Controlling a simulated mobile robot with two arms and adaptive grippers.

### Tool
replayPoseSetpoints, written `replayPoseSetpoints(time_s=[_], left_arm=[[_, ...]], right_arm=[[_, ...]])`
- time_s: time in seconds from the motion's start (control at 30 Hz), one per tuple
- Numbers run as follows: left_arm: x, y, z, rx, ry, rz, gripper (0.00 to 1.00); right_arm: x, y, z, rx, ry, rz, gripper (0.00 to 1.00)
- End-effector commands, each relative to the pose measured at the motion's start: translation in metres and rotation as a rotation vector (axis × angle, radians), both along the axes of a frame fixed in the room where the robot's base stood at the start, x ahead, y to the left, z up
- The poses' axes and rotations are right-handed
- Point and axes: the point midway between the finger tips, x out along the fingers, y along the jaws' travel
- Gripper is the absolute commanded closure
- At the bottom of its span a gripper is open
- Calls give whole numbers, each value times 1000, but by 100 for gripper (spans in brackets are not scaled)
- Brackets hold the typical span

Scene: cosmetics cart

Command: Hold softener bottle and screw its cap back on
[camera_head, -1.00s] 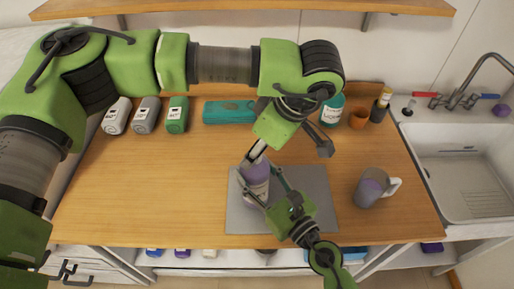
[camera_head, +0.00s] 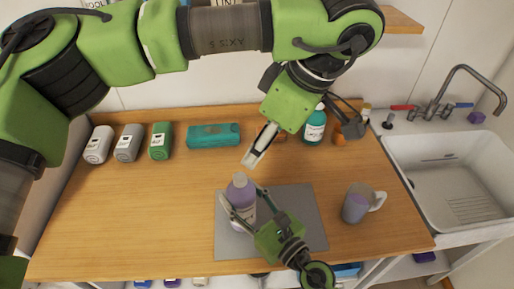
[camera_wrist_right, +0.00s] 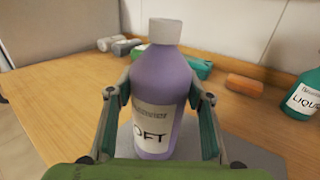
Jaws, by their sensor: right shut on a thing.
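The purple softener bottle (camera_head: 242,203) stands upright on the grey mat (camera_head: 300,215). A pale cap (camera_wrist_right: 165,31) sits on its neck in the right wrist view, and looks straight. Whether it is screwed tight I cannot tell. My right gripper (camera_head: 241,200) is shut around the bottle's body, one finger on each side; its fingers (camera_wrist_right: 160,108) flank the label in the wrist view.
A teal liquid bottle (camera_head: 314,126) stands at the back right. A mug (camera_head: 357,204) stands right of the mat. The sink (camera_head: 455,180) is at the far right.

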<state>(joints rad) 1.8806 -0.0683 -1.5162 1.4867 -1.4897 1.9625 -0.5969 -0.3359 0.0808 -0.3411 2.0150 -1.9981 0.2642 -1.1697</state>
Motion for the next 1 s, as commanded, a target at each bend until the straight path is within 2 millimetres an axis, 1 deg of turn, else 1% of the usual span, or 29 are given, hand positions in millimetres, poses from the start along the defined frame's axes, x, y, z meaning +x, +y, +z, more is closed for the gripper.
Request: replayPoseSetpoints(time_s=[0.17, 0.2, 0.23, 0.27, 0.57, 0.67, 0.77, 1.0], left_arm=[[0, 0, 0, 0, 0, 0, 60], [0, 0, 0, 0, 0, 0, 60], [0, 0, 0, 0, 0, 0, 60], [0, 0, 0, 0, 0, 0, 60], [0, 0, 0, 0, -1, 0, 60], [0, 0, 0, -1, -1, 1, 60], [0, 0, 0, -1, -1, 1, 60], [0, 0, 0, 0, -1, 0, 60]], right_arm=[[0, -1, 0, -2, -1, -2, 100], [0, -1, 0, -2, -1, -2, 45], [0, -1, 0, -2, -1, -2, 37], [0, -1, 0, -2, -1, -2, 33], [0, 0, 0, -1, -1, -1, 33], [-3, -2, 0, -2, 0, 0, 33], [-11, -8, -1, -4, 0, 0, 33], [-42, -27, -1, -6, -2, 5, 33]])
